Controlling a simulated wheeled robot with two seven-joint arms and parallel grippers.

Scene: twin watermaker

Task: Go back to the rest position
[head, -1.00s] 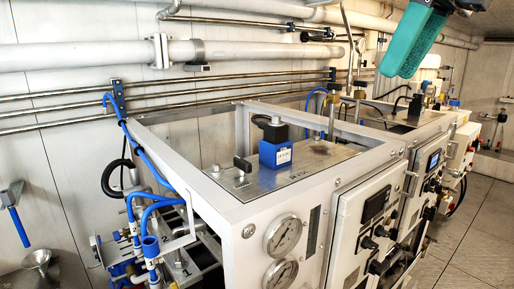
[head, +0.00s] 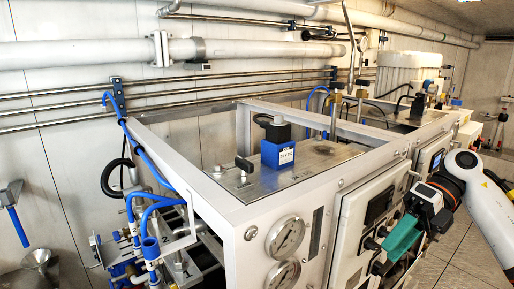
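My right gripper (head: 396,244) is at the lower right in the head view, with teal fingers, a black and orange wrist and a white arm coming in from the right edge. It is in front of the watermaker's front panels, over a dark knob area. The fingers overlap from this angle, so I cannot tell whether they are open or shut. I see nothing held in them. My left gripper is not in view.
The grey watermaker frame (head: 185,170) fills the middle, with a blue valve block (head: 277,153) on top and a pressure gauge (head: 286,237) on its front. Pipes run along the wall behind. Grey floor (head: 482,243) is clear at the right.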

